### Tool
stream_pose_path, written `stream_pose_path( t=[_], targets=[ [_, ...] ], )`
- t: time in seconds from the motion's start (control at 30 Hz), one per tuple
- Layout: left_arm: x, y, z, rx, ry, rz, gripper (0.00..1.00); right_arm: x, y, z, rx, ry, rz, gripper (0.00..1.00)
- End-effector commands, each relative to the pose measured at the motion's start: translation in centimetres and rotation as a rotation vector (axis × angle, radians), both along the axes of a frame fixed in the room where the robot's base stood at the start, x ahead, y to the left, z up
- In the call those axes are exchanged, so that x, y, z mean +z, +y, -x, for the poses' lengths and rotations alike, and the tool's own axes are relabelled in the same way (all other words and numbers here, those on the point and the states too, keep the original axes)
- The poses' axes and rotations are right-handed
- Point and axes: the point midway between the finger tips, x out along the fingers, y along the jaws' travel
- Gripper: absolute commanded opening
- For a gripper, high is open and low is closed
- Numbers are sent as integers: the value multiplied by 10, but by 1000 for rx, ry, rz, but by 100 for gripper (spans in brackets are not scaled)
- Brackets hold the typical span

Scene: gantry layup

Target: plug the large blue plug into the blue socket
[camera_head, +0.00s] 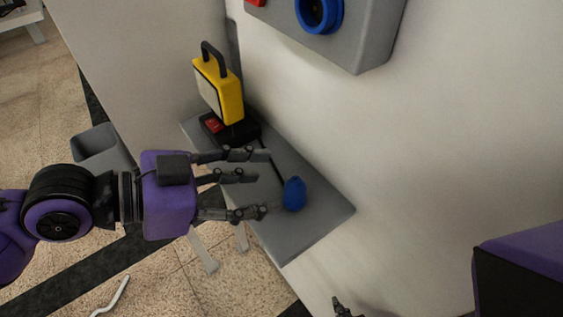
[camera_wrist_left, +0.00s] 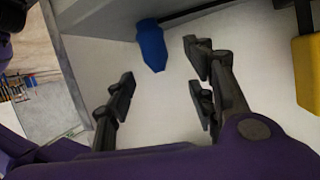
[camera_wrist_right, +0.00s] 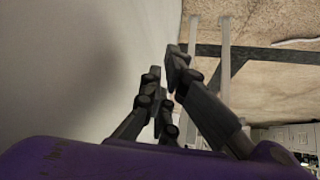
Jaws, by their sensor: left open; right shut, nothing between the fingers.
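The large blue plug (camera_head: 294,194) lies on a grey shelf, with a dark cable running from it towards the yellow lamp. My left gripper (camera_head: 260,184) is open, its fingers pointing at the plug from the left. In the left wrist view the plug (camera_wrist_left: 151,46) shows just beyond the gap between the open fingers (camera_wrist_left: 160,78), not gripped. The blue socket (camera_head: 320,27) is a ring on the grey wall box, cut off by the top edge. My right gripper (camera_wrist_right: 164,75) is shut and empty; in the head view only a fingertip shows at the bottom edge.
A yellow lamp (camera_head: 231,98) with a black handle stands on a dark base with a red switch, at the shelf's back. The grey shelf (camera_head: 318,212) is against the white wall. A grey bin (camera_head: 95,143) is at left. A red socket (camera_head: 256,3) is beside the blue one.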

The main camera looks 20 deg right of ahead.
Motion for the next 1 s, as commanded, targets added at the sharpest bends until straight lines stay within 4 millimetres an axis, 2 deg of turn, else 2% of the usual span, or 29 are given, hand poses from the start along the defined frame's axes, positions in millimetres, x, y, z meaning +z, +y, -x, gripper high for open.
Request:
stream_pose_path(
  t=[0.4, 0.73, 1.0],
  targets=[
    [-27, -39, 2, 1, -1, 3, 50, 14, -2, 2, 2, 5, 1, 0],
    [-33, -44, 1, 2, 1, 0, 50, 13, 0, 5, 13, 13, -1, 0],
    [-33, -44, 1, 2, 1, 0, 16, 13, 0, 4, 13, 10, 0, 0]
  ],
)
